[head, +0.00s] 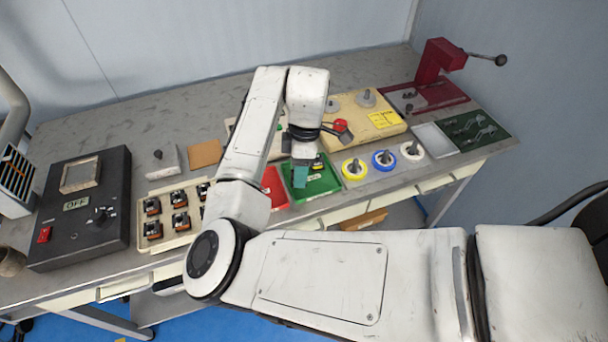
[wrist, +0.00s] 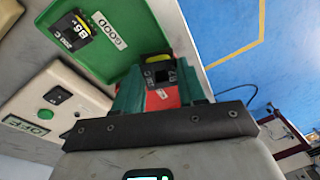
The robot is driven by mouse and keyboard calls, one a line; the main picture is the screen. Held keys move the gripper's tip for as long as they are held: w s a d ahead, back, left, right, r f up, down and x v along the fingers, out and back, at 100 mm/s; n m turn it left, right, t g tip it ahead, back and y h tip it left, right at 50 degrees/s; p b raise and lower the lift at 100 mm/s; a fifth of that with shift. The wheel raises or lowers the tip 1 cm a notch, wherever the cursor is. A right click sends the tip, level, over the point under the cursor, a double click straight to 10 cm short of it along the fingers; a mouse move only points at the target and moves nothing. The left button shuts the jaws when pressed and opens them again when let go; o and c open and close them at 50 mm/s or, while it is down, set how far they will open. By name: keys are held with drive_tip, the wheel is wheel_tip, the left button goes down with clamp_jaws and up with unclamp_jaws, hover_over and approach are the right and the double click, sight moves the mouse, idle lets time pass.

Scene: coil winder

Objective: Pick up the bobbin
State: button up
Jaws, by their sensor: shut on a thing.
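My gripper (head: 300,175) has teal fingers and points down over the green tray (head: 326,185) in the head view. In the wrist view my gripper (wrist: 160,95) is shut on a small dark bobbin (wrist: 157,68) with a yellow top and pale number markings. The bobbin sits between the fingertips, and its lower part is hidden. The green tray (wrist: 140,25) in the wrist view carries a GOOD label. Another dark piece with a yellow-green label (wrist: 73,30) lies in it. I cannot tell the gap between the held bobbin and the tray floor.
A red tray (head: 274,186) adjoins the green one. A cream tray (head: 167,246) of several dark coils stands left, partly behind my arm. Yellow (head: 354,170), blue (head: 384,159) and white (head: 412,151) spools stand right. A black OFF box (head: 75,225) is far left.

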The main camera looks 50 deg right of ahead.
drive_tip(key=s+a+r, duration=0.2)
drive_tip(key=a+r, duration=0.5)
drive_tip(key=a, duration=0.4)
drive_tip(key=shift+s+a+r, duration=0.15)
drive_tip(key=shift+a, duration=0.1)
